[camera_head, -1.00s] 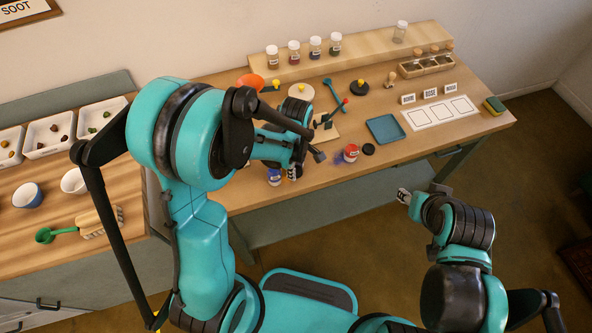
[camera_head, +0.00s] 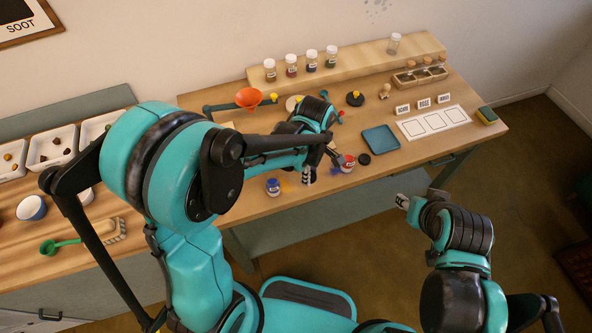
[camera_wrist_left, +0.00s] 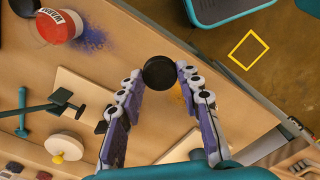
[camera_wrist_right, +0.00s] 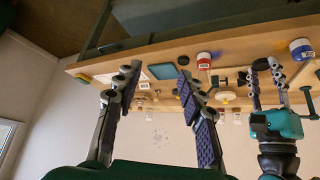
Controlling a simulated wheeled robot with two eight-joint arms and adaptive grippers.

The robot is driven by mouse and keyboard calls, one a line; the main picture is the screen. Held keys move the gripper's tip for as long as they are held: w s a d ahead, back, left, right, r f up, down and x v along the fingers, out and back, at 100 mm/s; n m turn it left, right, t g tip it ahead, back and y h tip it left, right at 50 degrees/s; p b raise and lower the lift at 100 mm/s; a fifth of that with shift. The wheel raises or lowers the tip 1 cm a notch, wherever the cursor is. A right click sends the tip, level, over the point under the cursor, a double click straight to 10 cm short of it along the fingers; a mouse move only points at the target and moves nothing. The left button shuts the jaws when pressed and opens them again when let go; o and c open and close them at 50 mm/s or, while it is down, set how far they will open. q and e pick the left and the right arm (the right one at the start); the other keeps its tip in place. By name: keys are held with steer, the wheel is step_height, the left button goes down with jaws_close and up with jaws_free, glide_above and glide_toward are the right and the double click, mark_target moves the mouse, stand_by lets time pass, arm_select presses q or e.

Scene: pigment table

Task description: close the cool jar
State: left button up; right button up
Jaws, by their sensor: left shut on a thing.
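The cool jar (camera_head: 273,187), with a blue label, stands upright near the table's front edge; it also shows in the right wrist view (camera_wrist_right: 301,48). My left gripper (camera_head: 308,176) is just right of it, above the table. In the left wrist view its fingertips (camera_wrist_left: 159,75) are shut on a black lid (camera_wrist_left: 157,72). The cool jar is outside the left wrist view. A red-labelled warm jar (camera_head: 346,163) stands farther right, with another black lid (camera_head: 364,159) on the table beside it. My right gripper (camera_wrist_right: 152,88) is open and empty, off the table's front.
A blue tray (camera_head: 381,139) and a white card (camera_head: 433,122) lie on the right. An orange funnel (camera_head: 249,98) stands behind my left arm. Several pigment jars line the back shelf (camera_head: 350,63). Blue and orange powder patches lie near the jars.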

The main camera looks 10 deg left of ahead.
arm_select(q)
steer(key=d+r+p, duration=0.1)
steer(key=d+r, duration=0.3)
steer(key=d, duration=0.2)
steer(key=shift+s+d, duration=0.3)
steer(key=shift+s, duration=0.15)
arm_select(e)
steer(key=shift+r, duration=0.75)
steer(key=o, duration=0.6)
steer(key=shift+c, duration=0.2)
